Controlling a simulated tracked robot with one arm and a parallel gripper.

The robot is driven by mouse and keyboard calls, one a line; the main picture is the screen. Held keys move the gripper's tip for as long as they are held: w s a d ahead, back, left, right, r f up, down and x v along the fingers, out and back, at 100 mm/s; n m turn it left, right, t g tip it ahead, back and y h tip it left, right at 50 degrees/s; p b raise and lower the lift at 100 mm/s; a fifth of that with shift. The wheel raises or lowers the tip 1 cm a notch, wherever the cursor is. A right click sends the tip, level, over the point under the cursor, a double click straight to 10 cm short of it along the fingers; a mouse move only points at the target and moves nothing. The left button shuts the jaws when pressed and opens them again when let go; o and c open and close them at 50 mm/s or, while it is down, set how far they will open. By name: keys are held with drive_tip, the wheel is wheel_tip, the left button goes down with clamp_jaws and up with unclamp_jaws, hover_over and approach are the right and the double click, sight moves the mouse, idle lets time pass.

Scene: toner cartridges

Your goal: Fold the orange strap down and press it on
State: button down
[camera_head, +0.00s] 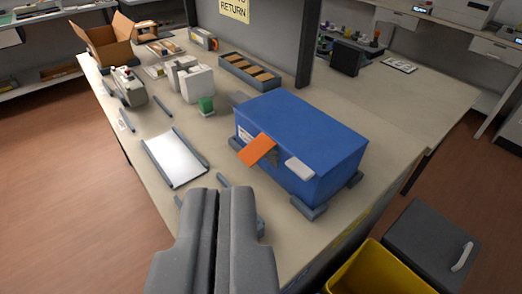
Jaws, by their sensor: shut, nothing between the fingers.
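The orange strap (257,149) sticks out at a slant from the near left side of a blue box (305,135). Its free end points down and to the left, and it looks apart from the box's side there. The box stands on grey corner blocks on the table. A white tab (299,168) sits at the box's near edge, right of the strap. My gripper (224,192) is shut and empty in the foreground, below and left of the box in the picture. It is apart from the strap.
A white plate between grey rails (175,158) lies left of the box. A green-and-white item (206,105), white blocks (190,79), a divided tray (249,73) and an open carton (106,42) stand farther back. A yellow bin (372,270) is at the lower right.

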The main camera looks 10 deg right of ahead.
drive_tip(key=n+g+y+p, duration=0.3)
drive_tip(key=n+g+p, duration=0.45)
drive_tip(key=p, duration=0.95)
hover_over(244, 159)
drive_tip(key=s+a, duration=0.1)
drive_tip(key=s, duration=0.2)
wheel_tip(244, 159, down, 26)
drive_tip(key=r+n+t, duration=0.1)
drive_tip(key=t, duration=0.1)
drive_tip(key=f, duration=0.3)
drive_tip(key=shift+w+d+g+h+b, duration=0.1)
drive_tip(key=shift+d+g+h+b, duration=0.15)
drive_tip(key=shift+g+h+b, duration=0.1)
drive_tip(key=shift+w+d+f, duration=0.15)
drive_tip(key=shift+d+f, duration=0.05)
drive_tip(key=shift+f, duration=0.4)
